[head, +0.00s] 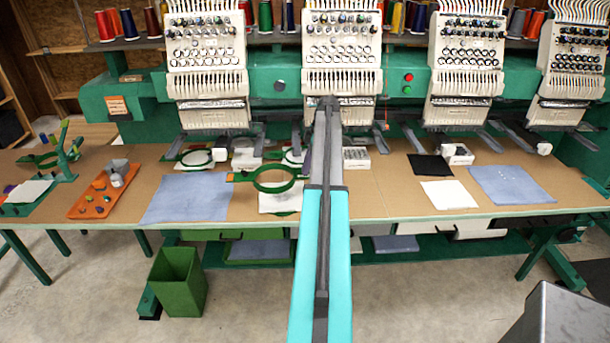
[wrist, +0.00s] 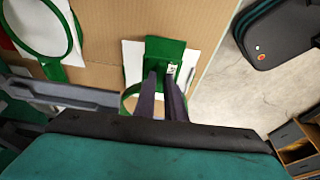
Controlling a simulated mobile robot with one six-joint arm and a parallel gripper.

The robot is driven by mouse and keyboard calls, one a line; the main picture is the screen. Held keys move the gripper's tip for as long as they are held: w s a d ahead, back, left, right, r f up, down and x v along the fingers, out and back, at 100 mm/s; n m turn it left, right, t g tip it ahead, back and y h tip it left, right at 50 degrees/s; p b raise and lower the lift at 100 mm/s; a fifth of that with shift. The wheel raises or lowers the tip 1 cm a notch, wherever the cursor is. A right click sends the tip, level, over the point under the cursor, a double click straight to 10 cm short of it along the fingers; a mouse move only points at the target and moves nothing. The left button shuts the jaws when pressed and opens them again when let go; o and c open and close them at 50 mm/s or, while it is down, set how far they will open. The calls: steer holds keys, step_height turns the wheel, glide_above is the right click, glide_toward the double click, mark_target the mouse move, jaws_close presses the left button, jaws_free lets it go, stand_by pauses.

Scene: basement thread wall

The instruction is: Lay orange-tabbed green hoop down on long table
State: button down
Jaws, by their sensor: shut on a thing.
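The orange-tabbed green hoop (head: 254,181) shows in the head view, left of my arm, with its orange tab at its left end. It appears above a white cloth (head: 280,203) near the front of the long table (head: 375,203). Its right end goes behind my arm. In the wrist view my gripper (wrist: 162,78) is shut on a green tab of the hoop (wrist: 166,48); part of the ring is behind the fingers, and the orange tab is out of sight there. I cannot tell whether the hoop touches the cloth. My fingertips are hidden in the head view.
Embroidery machine heads (head: 340,70) line the back of the table. A blue cloth (head: 188,198) and orange tray (head: 103,195) lie left. Black (head: 430,165) and white (head: 449,195) cloths lie right. Another green hoop (wrist: 72,45) shows in the wrist view. Bare board lies right of my arm.

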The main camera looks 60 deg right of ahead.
steer(key=w+a+r+m+b, duration=0.1)
steer(key=w+a+r, duration=0.1)
steer(key=w+a, duration=0.6)
steer(key=w+a+r+m, duration=0.1)
steer(key=w+a, duration=0.4)
steer(key=a, duration=0.8)
steer(key=w+a+r+m+b, duration=0.1)
steer(key=w+a+r, duration=0.1)
steer(key=w+a, duration=0.6)
steer(key=a+r+m+h+b, duration=0.1)
steer(key=a+r+m, duration=0.1)
steer(key=a, duration=1.8)
steer(key=s+a+r+m+h+b, duration=0.1)
steer(key=a+m, duration=0.1)
steer(key=a, duration=1.7)
steer(key=shift+s+a+r+m+t, duration=0.2)
steer(key=shift+a+r+m+t, duration=0.1)
steer(key=shift+a+r+t, duration=0.1)
